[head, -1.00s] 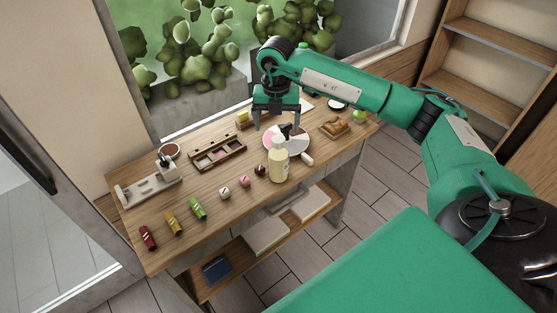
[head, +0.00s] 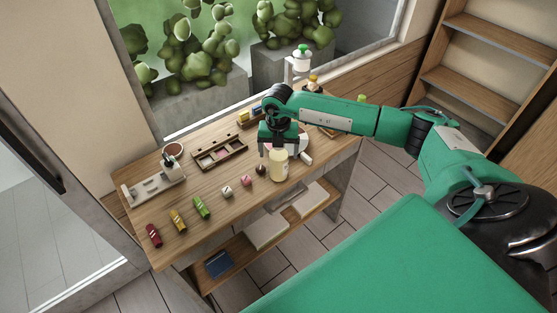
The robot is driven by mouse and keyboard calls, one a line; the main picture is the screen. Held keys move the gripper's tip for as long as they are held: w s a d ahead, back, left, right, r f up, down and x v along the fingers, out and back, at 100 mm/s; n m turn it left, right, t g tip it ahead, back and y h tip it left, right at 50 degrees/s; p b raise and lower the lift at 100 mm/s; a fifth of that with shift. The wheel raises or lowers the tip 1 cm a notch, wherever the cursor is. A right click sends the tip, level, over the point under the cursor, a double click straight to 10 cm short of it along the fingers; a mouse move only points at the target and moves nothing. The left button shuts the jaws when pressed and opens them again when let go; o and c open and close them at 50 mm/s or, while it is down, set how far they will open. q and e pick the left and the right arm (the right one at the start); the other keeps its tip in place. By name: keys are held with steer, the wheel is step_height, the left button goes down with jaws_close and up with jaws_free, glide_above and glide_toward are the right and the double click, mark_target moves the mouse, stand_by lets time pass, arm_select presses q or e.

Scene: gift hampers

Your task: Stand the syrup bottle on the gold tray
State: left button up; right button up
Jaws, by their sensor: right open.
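A pale yellow bottle (head: 279,167), which looks like the syrup bottle, stands upright near the table's front edge. My right gripper (head: 279,150) is open and low over the table at the bottle's top. I cannot tell whether its fingers are around the bottle or just behind it. I cannot pick out a gold tray for certain; a wooden board (head: 327,131) at the right end is partly hidden behind my right arm. My left gripper is not in view.
A white and pink round plate (head: 303,143) lies behind the bottle. A sectioned wooden box (head: 208,163), a grey holder (head: 148,190) and red, yellow and green rolls (head: 201,208) are to the left. Small round pieces (head: 246,181) lie near the front edge. An amber bottle (head: 314,84) stands at the back.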

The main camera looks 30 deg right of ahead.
steer(key=shift+r, duration=0.1)
jaws_close()
stand_by(0.3)
